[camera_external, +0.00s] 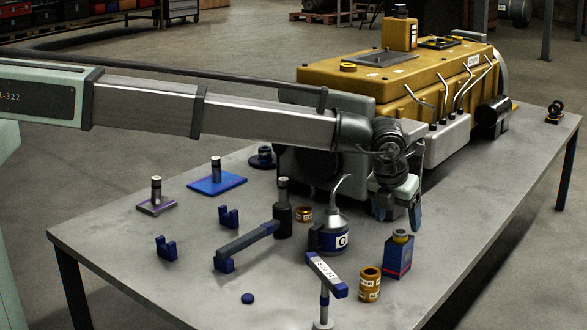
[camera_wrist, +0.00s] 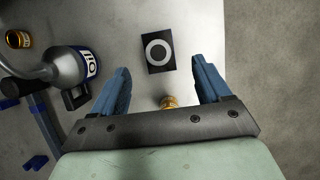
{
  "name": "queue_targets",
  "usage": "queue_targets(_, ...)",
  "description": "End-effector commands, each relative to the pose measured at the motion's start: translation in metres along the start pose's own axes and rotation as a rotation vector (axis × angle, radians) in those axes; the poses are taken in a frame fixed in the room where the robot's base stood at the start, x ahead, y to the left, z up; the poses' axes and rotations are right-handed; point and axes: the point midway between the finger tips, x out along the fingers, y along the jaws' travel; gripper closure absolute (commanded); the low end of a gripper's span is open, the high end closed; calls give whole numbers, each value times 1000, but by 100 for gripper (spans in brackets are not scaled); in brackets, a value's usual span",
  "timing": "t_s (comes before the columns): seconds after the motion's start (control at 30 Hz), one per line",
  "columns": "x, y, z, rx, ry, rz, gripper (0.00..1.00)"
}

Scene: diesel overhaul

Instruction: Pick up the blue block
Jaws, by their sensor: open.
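Several things here are blue, and I cannot tell for sure which one is the blue block. A dark blue box-like block (camera_external: 398,257) with a red stripe and a round yellow-and-black top stands near the right table edge. Small blue notched blocks (camera_external: 167,248) (camera_external: 229,217) stand at the left. My gripper (camera_external: 398,212) is open and empty, pointing down above the table behind the dark blue box. In the wrist view, a dark square piece with a white ring (camera_wrist: 157,50) shows beyond my open blue fingers (camera_wrist: 160,90).
An oil can (camera_external: 332,236) stands left of the box, also in the wrist view (camera_wrist: 75,68). An orange-brown jar (camera_external: 369,286) stands in front of the box. A yellow engine (camera_external: 400,85) fills the back.

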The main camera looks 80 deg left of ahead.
Motion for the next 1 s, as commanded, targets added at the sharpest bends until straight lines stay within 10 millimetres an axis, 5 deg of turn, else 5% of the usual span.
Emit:
queue_targets(0.23, 43, -1, 1, -1, 1, 1, 23)
queue_targets(1.0, 106, 1, -5, -2, -1, -1, 23)
